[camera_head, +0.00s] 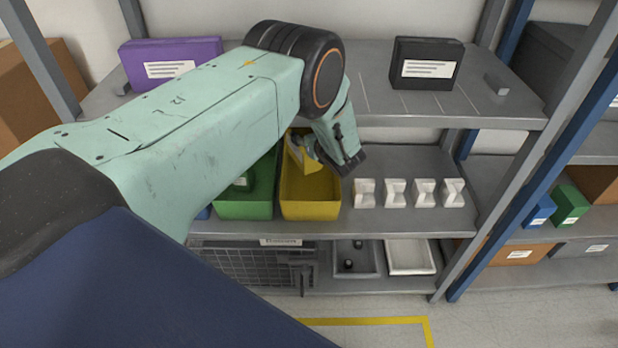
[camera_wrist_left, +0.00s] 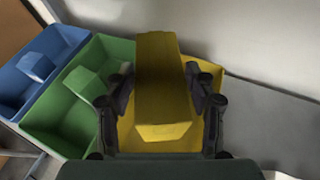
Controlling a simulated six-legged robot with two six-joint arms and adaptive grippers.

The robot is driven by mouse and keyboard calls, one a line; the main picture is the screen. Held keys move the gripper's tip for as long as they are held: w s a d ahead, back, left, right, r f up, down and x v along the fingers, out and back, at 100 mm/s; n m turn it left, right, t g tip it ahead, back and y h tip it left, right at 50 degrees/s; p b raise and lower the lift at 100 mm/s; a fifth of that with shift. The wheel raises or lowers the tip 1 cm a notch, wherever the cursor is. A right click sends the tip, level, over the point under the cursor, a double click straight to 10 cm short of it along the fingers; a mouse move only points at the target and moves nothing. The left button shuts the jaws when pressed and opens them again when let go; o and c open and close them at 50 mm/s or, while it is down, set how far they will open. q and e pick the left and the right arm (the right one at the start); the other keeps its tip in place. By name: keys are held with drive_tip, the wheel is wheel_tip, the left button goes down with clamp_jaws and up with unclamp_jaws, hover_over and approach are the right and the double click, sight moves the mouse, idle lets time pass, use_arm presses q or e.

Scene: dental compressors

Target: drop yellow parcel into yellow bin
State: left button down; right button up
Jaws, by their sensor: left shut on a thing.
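The yellow parcel (camera_wrist_left: 162,90) is between the two fingers of my left gripper (camera_wrist_left: 160,105), which is shut on it. In the left wrist view the parcel is over the yellow bin (camera_wrist_left: 205,139) and hides much of the bin's inside. In the head view the yellow bin (camera_head: 312,208) stands on the middle shelf, and the parcel (camera_head: 302,152) shows at the bin's back, partly behind my left gripper (camera_head: 325,162). How far the parcel is above the bin floor I cannot tell. My right gripper is not in view.
A green bin (camera_head: 245,206) stands left of the yellow bin, with a blue bin (camera_wrist_left: 24,91) beyond it. Several white blocks (camera_head: 409,193) stand to the right. The upper shelf (camera_head: 375,105) holds a purple box (camera_head: 170,62) and a black box (camera_head: 426,64).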

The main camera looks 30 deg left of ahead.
use_arm(q)
drive_tip(key=shift+s+f+b, duration=0.1)
drive_tip(key=shift+f+b, duration=0.7)
drive_tip(key=shift+f, duration=0.15)
wheel_tip(320, 180, down, 4)
drive_tip(key=b, duration=0.3)
drive_tip(key=shift+c, duration=1.9)
unclamp_jaws()
drive_tip(key=shift+d, duration=0.1)
drive_tip(key=v, duration=1.2)
